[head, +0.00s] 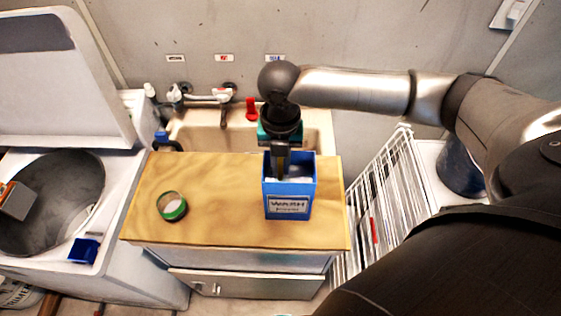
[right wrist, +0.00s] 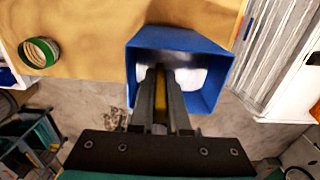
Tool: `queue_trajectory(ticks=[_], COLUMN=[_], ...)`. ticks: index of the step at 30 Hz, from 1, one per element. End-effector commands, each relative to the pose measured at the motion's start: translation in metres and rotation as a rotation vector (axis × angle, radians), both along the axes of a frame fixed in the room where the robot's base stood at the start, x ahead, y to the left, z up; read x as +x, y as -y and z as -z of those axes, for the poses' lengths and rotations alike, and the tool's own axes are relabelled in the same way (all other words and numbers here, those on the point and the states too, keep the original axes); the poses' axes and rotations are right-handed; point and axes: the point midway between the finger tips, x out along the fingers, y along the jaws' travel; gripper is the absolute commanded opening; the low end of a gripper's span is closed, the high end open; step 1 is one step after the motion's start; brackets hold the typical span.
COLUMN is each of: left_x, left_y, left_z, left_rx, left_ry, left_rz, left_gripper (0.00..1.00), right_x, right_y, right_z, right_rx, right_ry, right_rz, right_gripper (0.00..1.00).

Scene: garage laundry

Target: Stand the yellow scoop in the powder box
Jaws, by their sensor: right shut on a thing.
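The blue powder box (head: 287,208), labelled "WASH", stands upright with its top open on the wooden counter. White powder shows inside it, and its blue wall shows in the right wrist view (right wrist: 215,95). My right gripper (head: 280,172) points down into the box's opening. In the right wrist view its fingers (right wrist: 161,75) are shut on the yellow scoop (right wrist: 160,95), seen as a narrow yellow strip between them. The scoop's lower end is hidden, so I cannot tell whether it touches the powder. My left gripper is not in view.
A green-rimmed round container (head: 172,206) sits on the wooden counter (head: 225,215) left of the box. The sink (head: 205,139) with its tap is behind. An open washer (head: 60,190) stands left, a white wire rack (head: 385,200) right. Bare counter lies between container and box.

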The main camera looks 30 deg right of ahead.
Motion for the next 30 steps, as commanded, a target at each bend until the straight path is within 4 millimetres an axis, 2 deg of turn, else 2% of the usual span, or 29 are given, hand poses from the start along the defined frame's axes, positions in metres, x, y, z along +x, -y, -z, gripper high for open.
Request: queue_trajectory(ticks=[3,4,12,22,26,30], left_x=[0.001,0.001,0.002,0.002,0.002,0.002], left_y=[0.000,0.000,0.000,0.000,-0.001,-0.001], left_z=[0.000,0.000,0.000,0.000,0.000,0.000], left_rx=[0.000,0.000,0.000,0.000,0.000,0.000], left_ry=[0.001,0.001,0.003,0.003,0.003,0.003], left_rz=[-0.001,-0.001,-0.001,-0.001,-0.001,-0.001], left_gripper=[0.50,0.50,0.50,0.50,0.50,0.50], right_x=[0.000,0.000,0.000,0.001,0.001,0.002], right_y=[0.000,0.000,0.000,0.000,0.000,0.000], right_z=[0.003,0.003,0.003,-0.004,-0.023,-0.054], right_rx=[0.001,0.000,0.000,0.000,0.000,0.001], right_ry=[-0.001,0.000,0.000,0.001,0.005,0.006], right_rz=[0.000,0.000,0.000,0.001,0.000,0.000], right_gripper=[0.00,0.15,0.44,0.44,0.44,0.44])
